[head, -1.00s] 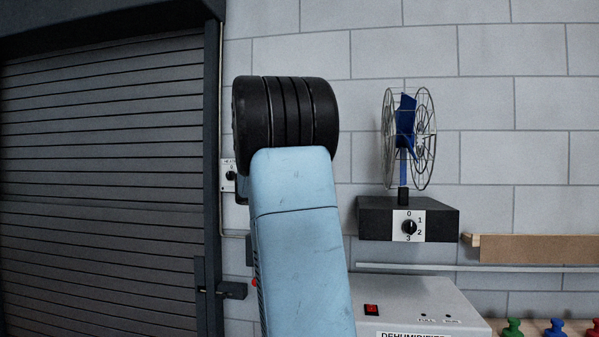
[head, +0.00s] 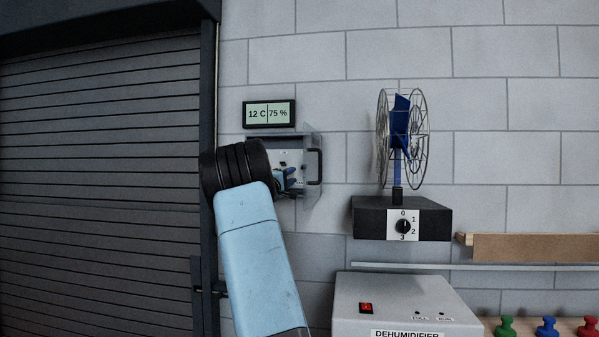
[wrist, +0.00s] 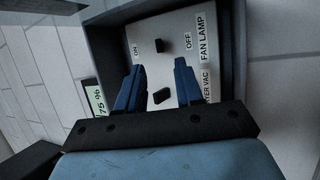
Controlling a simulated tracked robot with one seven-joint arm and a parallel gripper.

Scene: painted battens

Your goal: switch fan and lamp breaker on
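The breaker box shows in the wrist view with its pale panel (wrist: 185,22) and dark rim. A black toggle (wrist: 160,45) sits by the FAN LAMP label (wrist: 205,38). A second black toggle (wrist: 161,96) sits by a partly hidden label ending in "VAC". ON is marked left of the toggles, OFF right; I cannot tell which way either is thrown. My gripper (wrist: 158,67) is open, blue fingers apart over the panel. The lower toggle shows between the fingers, the FAN LAMP toggle beyond the tips. In the head view, my gripper (head: 286,180) is at the box (head: 287,158), partly hidden.
A clear cover with a dark handle (head: 318,166) stands open at the box's right. A display (head: 269,114) reading 12 C, 75 % hangs above. A caged fan (head: 402,140) on a dark base with a dial stands right, above a grey dehumidifier (head: 405,308). A shutter door (head: 105,180) fills the left.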

